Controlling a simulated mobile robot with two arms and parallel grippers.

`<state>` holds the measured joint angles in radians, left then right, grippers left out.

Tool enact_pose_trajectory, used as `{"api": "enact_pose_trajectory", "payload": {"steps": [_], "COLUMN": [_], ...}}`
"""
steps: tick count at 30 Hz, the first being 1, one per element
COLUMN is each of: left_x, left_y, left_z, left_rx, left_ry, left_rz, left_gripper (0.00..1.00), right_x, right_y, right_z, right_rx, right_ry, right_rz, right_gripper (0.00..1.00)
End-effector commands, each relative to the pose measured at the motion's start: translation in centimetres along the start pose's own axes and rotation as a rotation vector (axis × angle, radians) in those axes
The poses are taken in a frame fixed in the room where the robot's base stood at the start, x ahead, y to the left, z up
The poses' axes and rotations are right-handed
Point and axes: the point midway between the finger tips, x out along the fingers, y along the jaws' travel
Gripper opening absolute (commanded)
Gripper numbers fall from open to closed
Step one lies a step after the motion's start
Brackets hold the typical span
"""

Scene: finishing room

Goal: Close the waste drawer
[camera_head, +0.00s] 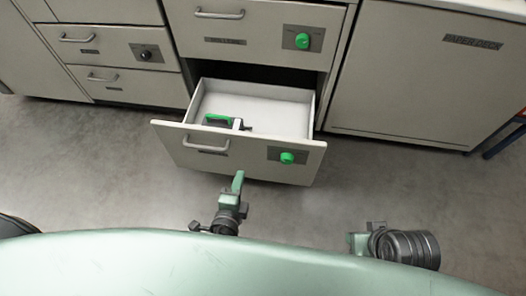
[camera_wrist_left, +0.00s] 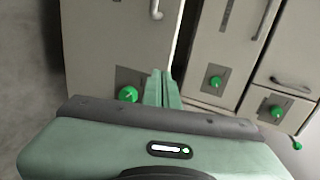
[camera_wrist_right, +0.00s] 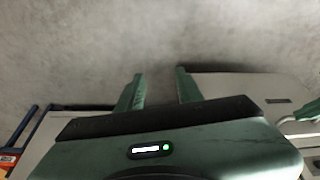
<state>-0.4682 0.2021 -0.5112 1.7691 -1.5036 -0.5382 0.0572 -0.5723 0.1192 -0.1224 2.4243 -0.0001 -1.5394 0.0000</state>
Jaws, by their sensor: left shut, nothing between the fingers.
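The open drawer (camera_head: 240,160) is pulled well out of the cabinet at the bottom centre of the head view. Its pale front has a bar handle (camera_head: 206,147) and a green knob (camera_head: 287,157). A green and dark tool-like object (camera_head: 222,121) lies inside near the front. My left gripper (camera_head: 238,180) is shut and empty, just in front of the drawer's front; contact cannot be told. In the left wrist view its fingers (camera_wrist_left: 162,88) lie together before a pale front (camera_wrist_left: 115,40) with a green knob. My right gripper (camera_wrist_right: 160,88) is open and empty, low over the floor.
A shut drawer with a green knob (camera_head: 302,40) is above the open one. Smaller drawers (camera_head: 120,55) stand at the left, and a plain cabinet door (camera_head: 420,70) at the right. The grey floor (camera_head: 400,180) in front is clear.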

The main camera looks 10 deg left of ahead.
Motion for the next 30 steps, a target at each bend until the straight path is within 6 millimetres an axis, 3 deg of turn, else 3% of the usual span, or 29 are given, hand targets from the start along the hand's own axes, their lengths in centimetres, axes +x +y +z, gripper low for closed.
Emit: {"api": "enact_pose_trajectory", "payload": {"steps": [4,8,21,30], "left_x": [0.5,2.2,11.1,13.6], "left_y": [-0.9,-1.0,-1.6,-2.3], "left_z": [-0.2,-0.2,-0.3,-0.3], "left_rx": [0.014,0.014,0.013,0.013], "left_ry": [0.003,0.002,0.003,0.003], "left_rz": [-0.029,-0.029,-0.027,-0.024], "left_gripper": [0.0,0.0,0.0,0.0], "right_x": [-0.7,-0.7,-1.3,-0.8], "right_y": [0.0,0.0,0.0,0.0], "right_z": [0.1,0.0,0.1,0.1], "right_rx": [0.001,0.0,0.001,0.001], "right_ry": [0.003,0.003,0.006,0.005], "right_rz": [0.0,0.0,0.001,0.001], "right_gripper": [0.36,0.36,0.36,0.36]}}
